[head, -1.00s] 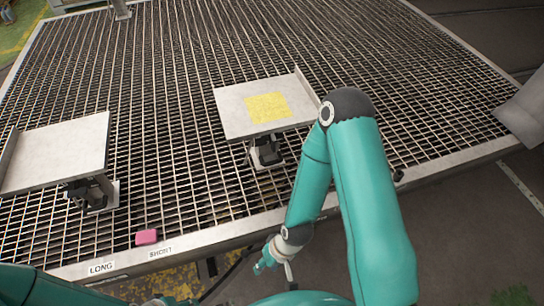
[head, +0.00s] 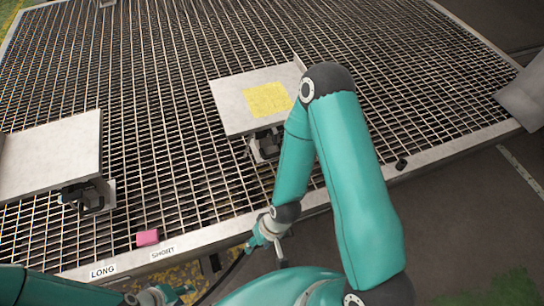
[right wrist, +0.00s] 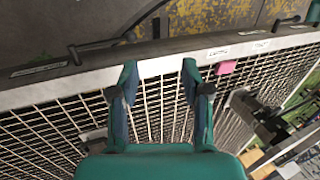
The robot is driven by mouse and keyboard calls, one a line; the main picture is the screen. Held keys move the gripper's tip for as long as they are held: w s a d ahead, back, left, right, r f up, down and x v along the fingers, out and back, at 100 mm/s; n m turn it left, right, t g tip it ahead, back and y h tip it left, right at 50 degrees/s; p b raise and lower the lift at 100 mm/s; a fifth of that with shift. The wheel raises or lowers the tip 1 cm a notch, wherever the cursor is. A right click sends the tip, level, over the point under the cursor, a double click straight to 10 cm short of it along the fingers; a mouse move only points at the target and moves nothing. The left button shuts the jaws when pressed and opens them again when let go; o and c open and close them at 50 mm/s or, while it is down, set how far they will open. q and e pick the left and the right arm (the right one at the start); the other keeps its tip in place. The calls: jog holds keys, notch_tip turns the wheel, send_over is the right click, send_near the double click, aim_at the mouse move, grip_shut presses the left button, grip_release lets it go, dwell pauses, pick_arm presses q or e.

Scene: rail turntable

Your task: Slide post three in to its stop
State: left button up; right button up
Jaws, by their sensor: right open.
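No numbers are legible, so I cannot tell which support is post three. In the head view a grey plate with a yellow patch (head: 232,101) stands on a dark post clamp (head: 265,146) on the grating. Another grey plate (head: 50,158) stands on a similar clamp (head: 88,196) at the left. My right gripper (head: 257,243) is at the near edge of the grating. In the right wrist view its fingers (right wrist: 160,88) are apart, with only grating and the edge rail between them. My left gripper (head: 160,296) is at the bottom left, small and partly cut off.
A pink block (head: 147,237) lies near the front rail, by the labels LONG (head: 103,270) and SHORT (head: 163,253). It also shows in the right wrist view (right wrist: 226,67). A small black knob (head: 401,164) sits on the rail at right. The grating between the plates is clear.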

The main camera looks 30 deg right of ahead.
aim_at(273, 156)
jog(key=w+d+f+m+t+h+b, duration=0.2)
jog(key=w+d+f+m+h+b, duration=0.2)
jog(key=w+f+m+b, duration=0.3)
jog(key=w+d+f+m+t+h+b, duration=0.3)
jog(key=w+m+b, duration=0.6)
jog(key=b, duration=0.6)
jog(key=w+d+f+m+t+h+b, duration=0.3)
jog(key=w+d+f+m+h+b, duration=0.4)
jog(key=w+f+h+b, duration=0.2)
jog(key=shift+w+d+f+m+b, duration=0.2)
jog(key=shift+w+f+b, duration=0.25)
jog(key=shift+w+b, duration=0.25)
jog(key=shift+w+d+f+m+b, duration=0.1)
jog(key=shift+w+f+m+b, duration=0.1)
jog(key=shift+w+f+b, duration=0.4)
jog(key=shift+d+r+m+h+b, duration=0.15)
jog(key=shift+r+m+h+b, duration=0.15)
jog(key=shift+m+h+b, duration=0.35)
jog(key=shift+w+d+m+h, duration=0.1)
jog(key=shift+d+m+h, duration=0.2)
jog(key=shift+d, duration=0.25)
jog(key=b+x, duration=0.2)
jog(key=x, duration=0.5)
jog(key=b+x, duration=0.1)
jog(key=x, duration=0.6)
jog(key=shift+f+b, duration=0.2)
jog(key=shift+b, duration=0.2)
jog(key=shift+x, duration=0.8)
jog(key=shift+r, duration=0.1)
